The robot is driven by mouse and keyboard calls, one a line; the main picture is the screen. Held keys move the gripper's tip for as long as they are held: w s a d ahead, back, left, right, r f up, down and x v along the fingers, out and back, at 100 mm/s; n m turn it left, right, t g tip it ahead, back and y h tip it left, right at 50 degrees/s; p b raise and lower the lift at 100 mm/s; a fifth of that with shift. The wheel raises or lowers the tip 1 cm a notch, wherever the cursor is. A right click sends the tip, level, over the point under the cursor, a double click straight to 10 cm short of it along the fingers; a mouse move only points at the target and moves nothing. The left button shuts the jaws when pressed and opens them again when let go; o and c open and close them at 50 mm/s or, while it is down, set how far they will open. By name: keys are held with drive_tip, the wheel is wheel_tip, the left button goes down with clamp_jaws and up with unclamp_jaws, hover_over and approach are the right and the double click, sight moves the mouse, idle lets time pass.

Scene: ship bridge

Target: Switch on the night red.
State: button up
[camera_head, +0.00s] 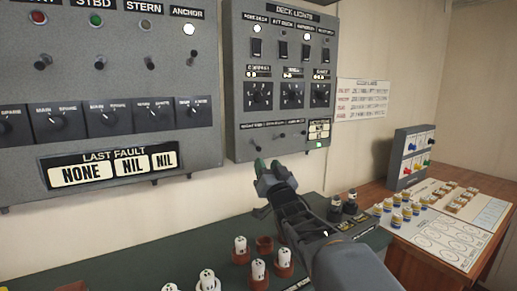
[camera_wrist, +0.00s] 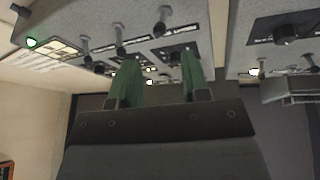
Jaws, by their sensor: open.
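The deck lights panel (camera_head: 236,100) is a grey box on the wall. Its bottom row holds small toggle levers; the leftmost label seems to read night red, though the print is small. The night red lever (camera_head: 256,141) also shows in the wrist view (camera_wrist: 162,22), where the panel appears upside down. I cannot tell its position for sure. My gripper (camera_head: 269,166) is open and empty, its green fingertips just below the panel's lower edge. In the wrist view its fingers (camera_wrist: 160,80) stand apart on either side of this lever's line, with no visible contact.
Two more levers (camera_head: 281,136) (camera_head: 303,133) sit close to the right in the same row. A green light (camera_head: 319,145) glows at the panel's lower right. A grey fault panel (camera_head: 105,130) hangs at left. Below, a green counter (camera_head: 130,262) holds white pieces in brown cups.

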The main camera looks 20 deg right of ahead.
sight(260, 150)
drive_tip(key=p+x, duration=0.1)
drive_tip(key=x, duration=0.7)
drive_tip(key=shift+w+p, duration=0.2)
drive_tip(key=shift+p, duration=0.15)
drive_tip(key=shift+c, duration=0.2)
drive_tip(key=shift+r, duration=0.1)
clamp_jaws()
